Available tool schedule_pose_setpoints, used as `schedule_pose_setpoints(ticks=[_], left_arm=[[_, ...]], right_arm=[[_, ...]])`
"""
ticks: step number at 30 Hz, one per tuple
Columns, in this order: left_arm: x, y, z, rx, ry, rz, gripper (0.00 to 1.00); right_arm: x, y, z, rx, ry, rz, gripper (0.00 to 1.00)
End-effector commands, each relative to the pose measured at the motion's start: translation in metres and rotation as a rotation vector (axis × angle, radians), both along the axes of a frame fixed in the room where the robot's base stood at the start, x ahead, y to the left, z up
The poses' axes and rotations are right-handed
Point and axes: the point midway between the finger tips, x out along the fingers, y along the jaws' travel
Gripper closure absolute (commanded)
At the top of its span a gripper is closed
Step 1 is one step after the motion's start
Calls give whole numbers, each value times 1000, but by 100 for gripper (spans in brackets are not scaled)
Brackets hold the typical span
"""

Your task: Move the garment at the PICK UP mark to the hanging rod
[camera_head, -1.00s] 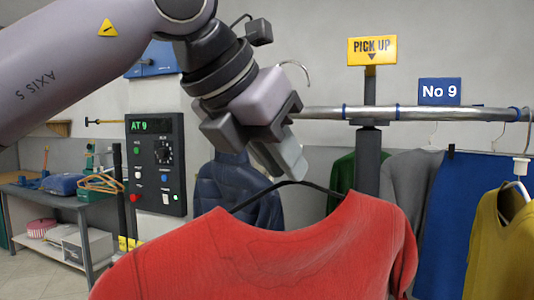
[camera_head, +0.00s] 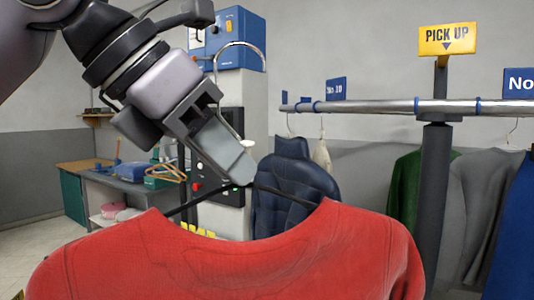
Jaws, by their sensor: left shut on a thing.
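A red garment (camera_head: 240,262) hangs on a dark hanger (camera_head: 190,207) in the lower middle of the head view, close to the camera. My left gripper (camera_head: 240,170) is shut on the hanger near its top, and the garment hangs below it. The hanger's metal hook (camera_head: 240,45) curves up above the gripper. The yellow PICK UP sign (camera_head: 447,39) stands above the metal rail (camera_head: 380,106) at the right. My right gripper is not in view.
A dark post (camera_head: 433,190) carries the rail. Green (camera_head: 406,185), grey (camera_head: 470,205) and blue (camera_head: 517,240) garments hang at the right. A dark blue padded item (camera_head: 290,190) is behind the red garment. A workbench (camera_head: 120,185) stands at the far left.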

Motion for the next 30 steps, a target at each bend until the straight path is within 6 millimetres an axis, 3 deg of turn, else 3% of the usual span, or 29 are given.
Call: schedule_pose_setpoints(ticks=[16, 30], left_arm=[[-14, 83, 1, -3, -3, 4, 100], [-26, 152, 0, -4, -3, 4, 100]], right_arm=[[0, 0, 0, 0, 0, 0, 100], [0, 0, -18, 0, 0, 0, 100]])
